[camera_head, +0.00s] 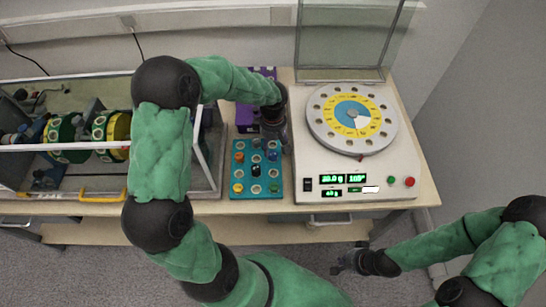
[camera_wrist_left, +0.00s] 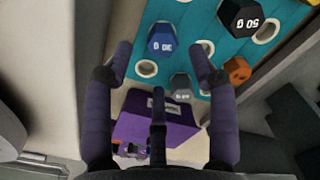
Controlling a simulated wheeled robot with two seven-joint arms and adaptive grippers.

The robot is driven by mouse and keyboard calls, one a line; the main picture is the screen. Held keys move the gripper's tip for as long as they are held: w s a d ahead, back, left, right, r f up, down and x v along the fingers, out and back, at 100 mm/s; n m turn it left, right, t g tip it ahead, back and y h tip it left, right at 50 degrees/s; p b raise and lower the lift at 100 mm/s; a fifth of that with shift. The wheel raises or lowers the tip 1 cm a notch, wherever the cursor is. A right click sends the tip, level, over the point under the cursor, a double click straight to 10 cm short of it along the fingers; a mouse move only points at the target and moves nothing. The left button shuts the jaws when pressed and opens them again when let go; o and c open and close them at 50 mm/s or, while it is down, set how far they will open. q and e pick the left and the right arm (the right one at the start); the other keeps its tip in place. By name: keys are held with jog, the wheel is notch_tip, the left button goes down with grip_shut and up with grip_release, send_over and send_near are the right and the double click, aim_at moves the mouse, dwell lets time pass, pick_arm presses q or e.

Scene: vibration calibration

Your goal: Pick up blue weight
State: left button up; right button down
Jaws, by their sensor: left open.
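The blue weight (camera_wrist_left: 162,40), marked 30 g, sits in the teal tray (camera_wrist_left: 200,30) in the left wrist view. It also shows in the head view (camera_head: 272,155), at the tray's upper right. My left gripper (camera_wrist_left: 161,58) is open and empty above the tray's far edge. The blue weight appears between its two side fingers, and no finger visibly touches it. In the head view my left gripper (camera_head: 274,135) points down and partly hides the tray's upper right corner. My right gripper (camera_head: 345,262) hangs low in front of the table, and its finger opening is unclear.
In the left wrist view a black 50 g weight (camera_wrist_left: 240,17), an orange weight (camera_wrist_left: 237,69) and a grey weight (camera_wrist_left: 181,84) are near. A purple box (camera_head: 250,113) stands behind the tray. The white calibration machine (camera_head: 315,160) is right, a glass-walled rig (camera_head: 75,182) left.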

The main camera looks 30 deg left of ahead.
aim_at(272, 153)
pick_arm(q)
jog(key=f, duration=0.1)
jog(key=f+b, duration=0.1)
jog(key=f, duration=0.2)
jog(key=shift+s+a+f+b, duration=0.1)
jog(key=shift+s+f+b, duration=0.2)
jog(key=shift+w+f, duration=0.1)
jog(key=shift+f, duration=0.25)
jog(key=c, duration=1)
